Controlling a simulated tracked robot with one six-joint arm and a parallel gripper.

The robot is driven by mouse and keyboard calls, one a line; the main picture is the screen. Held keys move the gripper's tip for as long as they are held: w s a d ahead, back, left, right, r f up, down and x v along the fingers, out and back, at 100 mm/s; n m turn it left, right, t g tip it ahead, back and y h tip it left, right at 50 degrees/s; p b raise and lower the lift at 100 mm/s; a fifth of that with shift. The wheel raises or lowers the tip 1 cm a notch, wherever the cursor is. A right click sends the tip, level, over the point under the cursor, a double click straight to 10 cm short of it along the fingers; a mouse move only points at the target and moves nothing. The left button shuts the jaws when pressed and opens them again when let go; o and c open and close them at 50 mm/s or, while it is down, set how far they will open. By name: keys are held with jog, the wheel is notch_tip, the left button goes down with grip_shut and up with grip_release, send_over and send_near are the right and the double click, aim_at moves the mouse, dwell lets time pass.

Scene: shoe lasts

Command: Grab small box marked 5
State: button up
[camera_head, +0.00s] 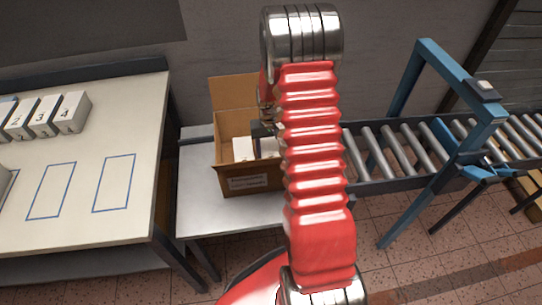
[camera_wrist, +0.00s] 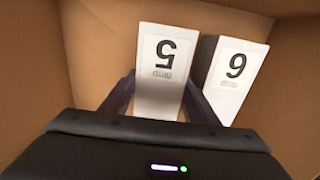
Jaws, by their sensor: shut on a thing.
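The small white box marked 5 (camera_wrist: 164,70) stands inside the cardboard box (camera_head: 250,180), its number upside down in the wrist view. My gripper (camera_wrist: 160,98) is shut on it, with one dark finger on each side. In the head view my gripper (camera_head: 262,130) reaches down into the cardboard box, mostly hidden by my red arm. A white box top (camera_head: 243,148) shows in there, but its number cannot be read.
A white box marked 6 (camera_wrist: 232,75) stands close to the right finger. Cardboard walls surround both boxes. The left table (camera_head: 75,210) holds several numbered boxes (camera_head: 45,117) and blue outlined rectangles. A roller conveyor (camera_head: 400,150) with a blue frame stands at right.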

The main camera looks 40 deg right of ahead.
aim_at(270, 150)
jog(key=shift+r, duration=0.1)
jog(key=shift+c, duration=0.4)
notch_tip(270, 150, up, 10)
jog(key=shift+f, duration=0.1)
dwell(0.7)
